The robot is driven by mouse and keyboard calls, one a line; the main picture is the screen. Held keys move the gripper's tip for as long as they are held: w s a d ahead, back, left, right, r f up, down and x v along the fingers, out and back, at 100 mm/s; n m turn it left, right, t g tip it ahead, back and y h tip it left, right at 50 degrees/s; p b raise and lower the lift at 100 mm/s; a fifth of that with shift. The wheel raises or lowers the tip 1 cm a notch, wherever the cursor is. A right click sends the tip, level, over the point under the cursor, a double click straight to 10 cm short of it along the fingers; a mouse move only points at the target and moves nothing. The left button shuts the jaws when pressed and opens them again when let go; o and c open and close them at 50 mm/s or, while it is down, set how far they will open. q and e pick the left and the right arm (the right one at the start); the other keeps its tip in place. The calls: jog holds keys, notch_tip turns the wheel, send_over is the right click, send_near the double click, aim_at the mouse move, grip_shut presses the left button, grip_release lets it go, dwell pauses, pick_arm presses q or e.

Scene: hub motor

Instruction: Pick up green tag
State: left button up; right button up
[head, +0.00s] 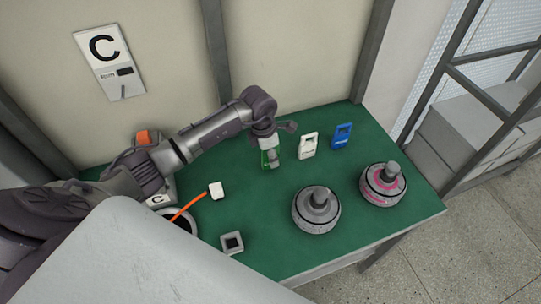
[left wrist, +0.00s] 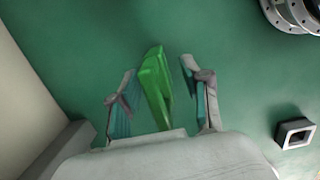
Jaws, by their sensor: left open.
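The green tag (left wrist: 155,88) stands between the two open fingers of my left gripper (left wrist: 154,97) in the left wrist view, with visible gaps to both fingers. In the head view the green tag (head: 264,158) shows only in part below my left gripper (head: 270,155), whose arm reaches in from the left; the gripper hides much of it. I cannot tell whether the tag touches the table. My right gripper is not in view.
A white tag (head: 308,146) and a blue tag (head: 341,136) stand to the right on the green table (head: 270,225). Two hub motors, one grey (head: 316,209) and one with pink marks (head: 383,184), stand nearer the front. A small square block (head: 232,243) sits at front left.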

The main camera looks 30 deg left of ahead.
pick_arm(q)
grip_shut()
dwell(0.5)
